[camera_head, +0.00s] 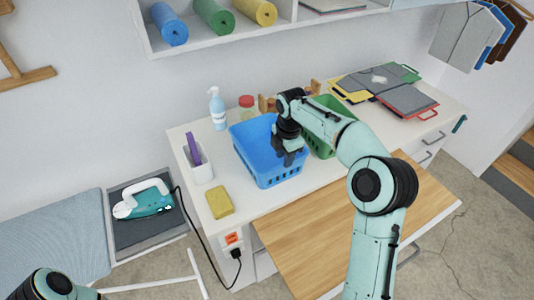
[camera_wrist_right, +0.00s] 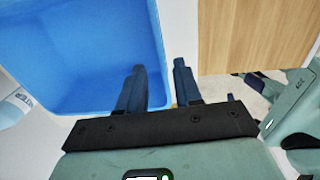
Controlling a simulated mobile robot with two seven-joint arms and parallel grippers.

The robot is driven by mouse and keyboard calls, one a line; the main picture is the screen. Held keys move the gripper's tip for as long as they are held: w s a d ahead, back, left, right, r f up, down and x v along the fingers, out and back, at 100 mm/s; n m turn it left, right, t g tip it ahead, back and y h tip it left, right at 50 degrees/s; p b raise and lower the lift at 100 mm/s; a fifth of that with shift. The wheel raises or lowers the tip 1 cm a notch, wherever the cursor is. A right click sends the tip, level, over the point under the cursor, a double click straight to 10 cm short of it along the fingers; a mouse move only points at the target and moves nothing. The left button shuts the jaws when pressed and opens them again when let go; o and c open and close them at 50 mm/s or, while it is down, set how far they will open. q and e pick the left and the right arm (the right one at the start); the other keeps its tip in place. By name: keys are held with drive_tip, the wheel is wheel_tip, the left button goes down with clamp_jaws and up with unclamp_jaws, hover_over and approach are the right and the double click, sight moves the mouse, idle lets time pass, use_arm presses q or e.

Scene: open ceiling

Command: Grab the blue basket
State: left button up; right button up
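The blue basket (camera_head: 262,170) stands upright on the white counter, left of the green basket. It is empty in the part I see, and it also fills the upper left of the right wrist view (camera_wrist_right: 75,50). My right gripper (camera_head: 290,158) is at the basket's right front side. In the right wrist view my right gripper (camera_wrist_right: 159,68) is open, with one finger over the basket's inside and the other outside its wall. The wall lies between the fingers, and I cannot tell whether they touch it. Only a piece of my left arm shows at lower left; its gripper is out of view.
A green basket (camera_head: 322,142) stands close on the right. A wooden board (camera_head: 310,245) extends in front. A shelf hangs above.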

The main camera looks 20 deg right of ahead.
sight(285, 175)
drive_tip(key=f, duration=0.5)
drive_tip(key=d+f, duration=0.1)
drive_tip(key=f, duration=0.1)
drive_tip(key=shift+w+f, duration=0.2)
drive_tip(key=shift+w, duration=0.1)
clamp_jaws()
